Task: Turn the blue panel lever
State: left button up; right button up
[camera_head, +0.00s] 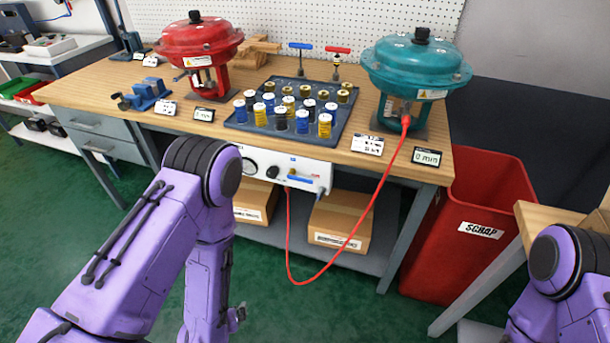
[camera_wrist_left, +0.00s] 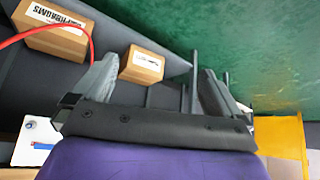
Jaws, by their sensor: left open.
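The blue panel lever (camera_head: 300,179) lies about level on the white panel (camera_head: 262,160) under the bench's front edge. Part of the lever (camera_wrist_left: 42,145) also shows at the lower left of the left wrist view, on the white panel. My left gripper (camera_wrist_left: 155,85) is open and empty, its two fingers wide apart. It is apart from the lever; in the head view it hangs low in front of the bench, mostly hidden by my left forearm. My right arm shows at the lower right of the head view, but its gripper is out of view.
A red hose (camera_head: 330,278) loops from the panel up to the teal actuator (camera_head: 416,66). Cardboard boxes (camera_head: 340,222) stand on the lower shelf. A red scrap bin (camera_head: 468,262) stands right of the bench. The green floor before the bench is clear.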

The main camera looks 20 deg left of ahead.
pick_arm(q)
jog(key=w+d+m+t+b, duration=0.1)
jog(key=w+d+t+b, duration=0.2)
jog(key=w, duration=0.8)
jog(key=m+t+h+b, duration=0.4)
jog(key=m+t+b, duration=0.15)
jog(key=t, duration=0.35)
send_near(299, 178)
jog(key=shift+n, duration=0.25)
jog(key=w, duration=0.8)
jog(key=shift+w+d, duration=0.3)
jog(key=shift+w, duration=0.1)
pick_arm(e)
notch_tip(299, 178, down, 12)
jog(key=shift+r, duration=0.25)
pick_arm(q)
jog(key=c, duration=1.2)
